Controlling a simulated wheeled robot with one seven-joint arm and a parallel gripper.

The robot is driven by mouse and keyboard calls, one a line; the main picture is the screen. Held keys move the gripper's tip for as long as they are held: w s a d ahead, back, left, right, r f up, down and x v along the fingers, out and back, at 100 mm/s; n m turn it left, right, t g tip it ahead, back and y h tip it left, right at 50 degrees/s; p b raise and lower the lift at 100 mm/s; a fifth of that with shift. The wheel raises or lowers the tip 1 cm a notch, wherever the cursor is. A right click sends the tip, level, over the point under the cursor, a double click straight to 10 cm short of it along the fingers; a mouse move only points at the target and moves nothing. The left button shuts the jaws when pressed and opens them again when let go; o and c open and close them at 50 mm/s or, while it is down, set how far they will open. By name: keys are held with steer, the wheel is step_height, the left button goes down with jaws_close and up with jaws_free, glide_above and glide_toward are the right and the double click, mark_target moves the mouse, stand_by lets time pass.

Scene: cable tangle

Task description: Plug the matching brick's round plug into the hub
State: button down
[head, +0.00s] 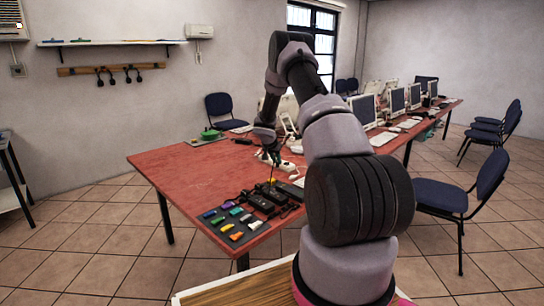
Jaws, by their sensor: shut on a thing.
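My gripper (271,160) is above the red table, left of my forearm. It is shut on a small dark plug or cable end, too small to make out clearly. A thin dark cable (272,174) hangs from it toward the black bricks. Several black bricks (259,201) lie close together on the table's near part, with dark cables around them. A white device (286,166) lies just behind and right of the gripper; I cannot tell whether it is the hub. The hub's socket cannot be made out.
A dark mat with several coloured blocks (236,236) lies at the near corner of the red table (165,166). Several monitors (397,100) line the right side. The table's left part is clear.

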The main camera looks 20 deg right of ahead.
steer(key=shift+d+f+m+g+h, duration=0.25)
steer(key=shift+d+f+m+h, duration=0.35)
steer(key=shift+f, duration=0.8)
steer(key=shift+d+f+m+g+h, duration=0.3)
steer(key=shift+f+m, duration=0.55)
steer(key=shift+f, duration=0.55)
steer(key=shift+d+f+m+g+h, duration=0.25)
steer(key=shift+d+f+m+h, duration=0.35)
steer(key=shift+f, duration=0.8)
steer(key=shift+a+f, duration=0.1)
steer(key=shift+f, duration=1)
steer(key=c, duration=0.7)
jaws_free()
steer(key=shift+r, duration=0.1)
